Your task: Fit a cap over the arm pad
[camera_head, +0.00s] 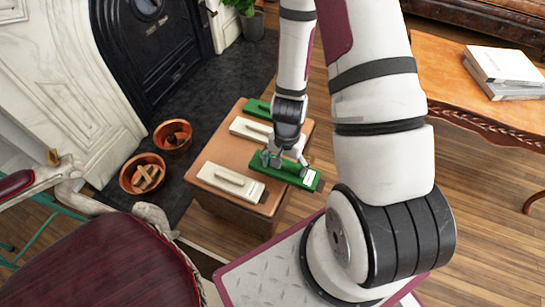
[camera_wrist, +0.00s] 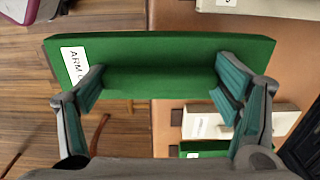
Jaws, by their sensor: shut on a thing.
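A long green cap (camera_head: 270,167) with a white label at its right end is in my gripper (camera_head: 285,158), over the right side of a small brown table. In the wrist view, the cap (camera_wrist: 180,50) carries a label that starts "ARM"; the rest is hidden. My gripper (camera_wrist: 160,95) is shut on the cap, its two fingers spread wide along it. The labelled end reaches past the table edge. I cannot tell whether its underside touches the table. A maroon arm pad (camera_head: 15,184) shows on the pale chair arm at the left edge, partly out of frame.
The brown table (camera_head: 205,156) also bears a near cream piece (camera_head: 215,172), a far cream piece (camera_head: 248,133) and another green piece (camera_head: 256,106). Two terracotta bowls (camera_head: 122,182) (camera_head: 160,134) stand on the dark hearth. A maroon chair seat (camera_head: 100,265) fills the lower left.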

